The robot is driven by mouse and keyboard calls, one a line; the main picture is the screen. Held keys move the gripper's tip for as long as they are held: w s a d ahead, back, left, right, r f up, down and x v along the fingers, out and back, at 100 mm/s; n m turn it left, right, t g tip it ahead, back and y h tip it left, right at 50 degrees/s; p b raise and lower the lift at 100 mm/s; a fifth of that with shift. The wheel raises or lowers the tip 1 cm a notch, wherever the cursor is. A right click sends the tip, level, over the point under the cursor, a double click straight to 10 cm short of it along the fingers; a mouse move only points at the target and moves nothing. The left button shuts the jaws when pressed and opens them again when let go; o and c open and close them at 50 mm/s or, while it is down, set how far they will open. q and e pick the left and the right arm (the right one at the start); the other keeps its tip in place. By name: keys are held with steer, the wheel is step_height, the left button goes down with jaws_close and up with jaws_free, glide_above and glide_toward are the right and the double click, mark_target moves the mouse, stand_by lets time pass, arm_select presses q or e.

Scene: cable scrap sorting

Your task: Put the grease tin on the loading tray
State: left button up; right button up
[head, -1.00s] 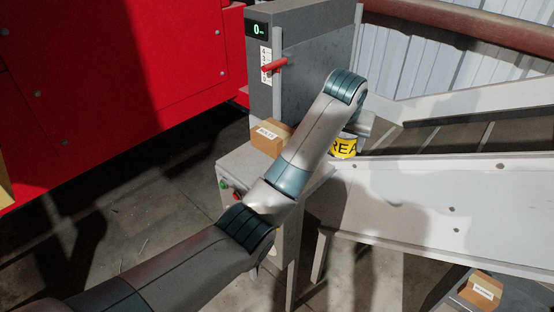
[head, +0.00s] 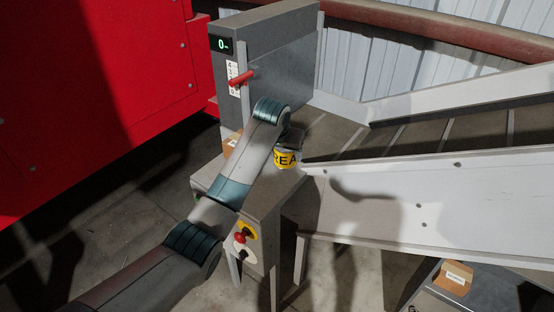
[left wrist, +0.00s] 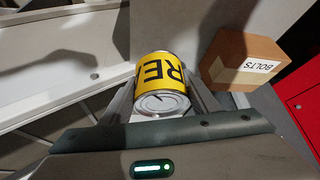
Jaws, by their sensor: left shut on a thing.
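The grease tin (head: 286,159) has a yellow label with black letters and a grey metal end. It also shows in the left wrist view (left wrist: 160,80), lying between the two fingers. My left gripper (left wrist: 162,92) is shut on it. In the head view the gripper is mostly hidden behind my left wrist. The tin is over or at the right side of the grey ledge (head: 262,195) in front of the upright machine; I cannot tell whether it touches. I cannot tell for sure which surface is the loading tray. My right gripper is out of view.
A cardboard box marked BOLTS (left wrist: 244,62) stands close beside the tin. The grey machine (head: 275,55) has a red lever (head: 240,78). A sloping conveyor (head: 430,190) runs off to the right. Another box (head: 453,278) sits on a dark surface at lower right.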

arm_select(q)
steer(key=shift+w+a+f+p, duration=0.15)
steer(key=shift+w+a+f, duration=0.25)
steer(key=shift+a, duration=0.2)
steer(key=shift+w+a+f+p, duration=0.15)
steer(key=shift+w+a+f, duration=0.2)
steer(key=shift+a, duration=0.2)
steer(key=shift+f, duration=0.1)
step_height(320, 180, down, 3)
steer(key=shift+s+f+p, duration=0.1)
steer(key=shift+f+p, duration=0.1)
steer(key=shift+p, duration=0.8)
steer(key=shift+f, duration=0.2)
steer(key=shift+f, duration=0.2)
steer(key=o, duration=1.4)
